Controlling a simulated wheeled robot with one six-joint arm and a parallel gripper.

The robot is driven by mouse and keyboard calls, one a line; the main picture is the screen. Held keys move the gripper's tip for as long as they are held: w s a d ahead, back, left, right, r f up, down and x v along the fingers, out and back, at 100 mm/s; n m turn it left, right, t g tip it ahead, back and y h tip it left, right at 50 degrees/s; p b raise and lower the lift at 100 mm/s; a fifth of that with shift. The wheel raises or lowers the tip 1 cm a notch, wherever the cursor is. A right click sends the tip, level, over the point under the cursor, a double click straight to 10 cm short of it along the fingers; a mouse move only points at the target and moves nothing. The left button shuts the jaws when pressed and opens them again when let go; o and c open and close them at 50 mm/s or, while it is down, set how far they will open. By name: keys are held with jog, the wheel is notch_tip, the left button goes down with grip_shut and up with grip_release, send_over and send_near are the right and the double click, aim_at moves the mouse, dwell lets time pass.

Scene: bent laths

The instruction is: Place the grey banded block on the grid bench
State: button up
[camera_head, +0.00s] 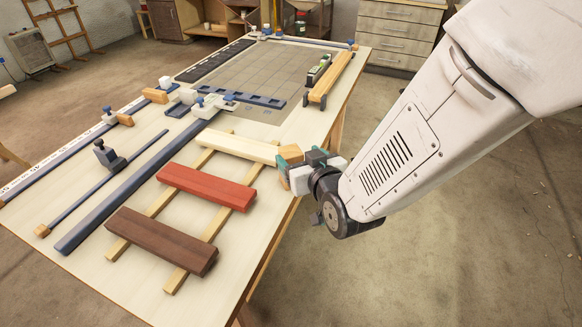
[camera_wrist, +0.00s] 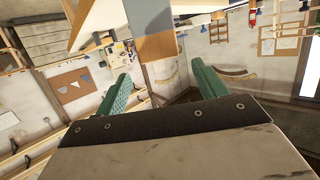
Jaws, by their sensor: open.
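An orange-brown wooden block (camera_head: 290,152) is at the bench's right edge, by the end of the cream lath. In the wrist view a wooden piece (camera_wrist: 157,46) with a dark grey band (camera_wrist: 148,17) shows ahead of the fingertips; it looks like the grey banded block. My gripper (camera_head: 300,163) is open, its teal fingers around or just in front of the block; contact cannot be told. It also shows in the wrist view (camera_wrist: 161,72). The grid bench (camera_head: 150,290) is a pale table with a grey gridded area (camera_head: 270,70) at its far end.
Cream (camera_head: 238,145), red (camera_head: 207,187) and dark brown (camera_head: 160,240) laths lie across two thin wooden strips. Long dark rails (camera_head: 130,190) and clamps (camera_head: 108,154) are on the left. An orange beam (camera_head: 335,75) and a level stand beside the grid. Bare grid is visible.

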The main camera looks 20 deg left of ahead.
aim_at(288, 152)
jog(key=shift+f, duration=0.45)
jog(key=shift+w+a+f, duration=0.15)
jog(key=shift+w+a, duration=0.1)
jog(key=shift+w, duration=0.05)
jog(key=x, duration=0.6)
jog(key=shift+w+a+f, duration=0.15)
jog(key=shift+a+f, duration=0.1)
jog(key=shift+f, duration=0.25)
jog(key=c, duration=1.3)
jog(key=shift+r, duration=0.1)
